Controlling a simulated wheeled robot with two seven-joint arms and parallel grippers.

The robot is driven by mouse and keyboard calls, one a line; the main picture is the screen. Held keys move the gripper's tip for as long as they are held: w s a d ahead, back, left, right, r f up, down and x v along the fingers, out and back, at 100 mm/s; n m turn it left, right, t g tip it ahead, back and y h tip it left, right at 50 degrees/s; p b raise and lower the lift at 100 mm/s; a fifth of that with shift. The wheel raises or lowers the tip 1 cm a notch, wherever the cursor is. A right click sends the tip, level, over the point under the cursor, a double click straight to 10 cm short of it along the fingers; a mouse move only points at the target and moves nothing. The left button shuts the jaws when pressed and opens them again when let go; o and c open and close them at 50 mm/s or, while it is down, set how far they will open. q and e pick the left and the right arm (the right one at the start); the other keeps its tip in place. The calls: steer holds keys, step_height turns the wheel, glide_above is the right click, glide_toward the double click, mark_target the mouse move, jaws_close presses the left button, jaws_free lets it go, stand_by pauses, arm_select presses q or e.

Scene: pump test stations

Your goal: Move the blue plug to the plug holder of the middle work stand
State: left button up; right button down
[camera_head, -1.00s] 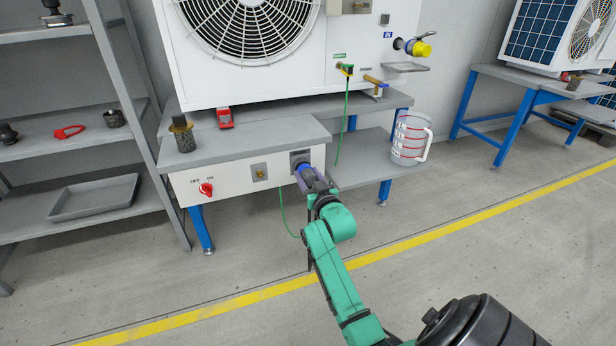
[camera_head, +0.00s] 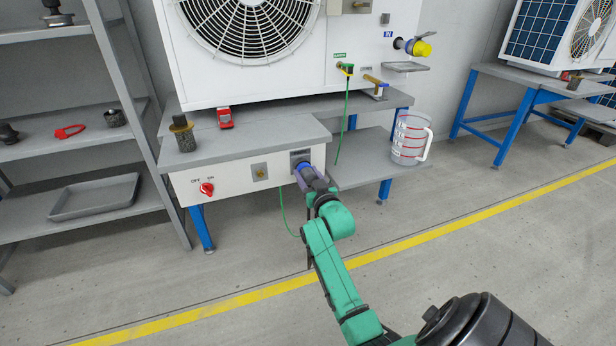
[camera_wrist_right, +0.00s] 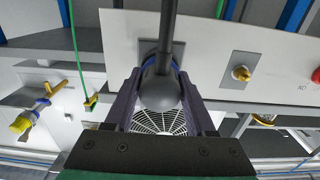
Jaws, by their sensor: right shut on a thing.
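The blue plug (camera_head: 303,168) is at the right end of the white front panel of the work stand (camera_head: 231,178), at a grey plate (camera_head: 300,156). In the right wrist view the plug (camera_wrist_right: 158,92) shows as a rounded grey body with a blue ring and a thick dark cable. My right gripper (camera_head: 309,177) is shut on it, with one finger on each side of the grey body. The fingers also show in the right wrist view (camera_wrist_right: 158,100). I cannot tell whether the plug is seated in the plate or only touching it. My left gripper is out of view.
The panel carries a red switch (camera_head: 207,189) and a brass fitting (camera_head: 260,172). A green cable (camera_head: 343,120) hangs beside the stand. A measuring jug (camera_head: 410,139) stands on the lower shelf. Grey shelving (camera_head: 100,200) is at left; another blue-legged stand (camera_head: 520,100) is at right.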

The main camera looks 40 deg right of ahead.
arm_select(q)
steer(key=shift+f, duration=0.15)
arm_select(e)
steer(key=shift+w+d, duration=0.1)
steer(key=shift+w, duration=0.15)
steer(key=shift+c, duration=0.8)
jaws_free()
steer(key=p+v, duration=0.2)
steer(key=v, duration=0.5)
steer(key=shift+r+p, duration=0.2)
steer(key=shift+p, duration=0.2)
arm_select(q)
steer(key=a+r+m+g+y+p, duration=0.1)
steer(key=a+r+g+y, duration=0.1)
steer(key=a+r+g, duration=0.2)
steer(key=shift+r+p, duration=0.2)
steer(key=shift+p, duration=0.2)
arm_select(e)
steer(key=v, duration=0.7)
steer(key=shift+s+f, duration=0.15)
steer(key=shift+s, duration=0.15)
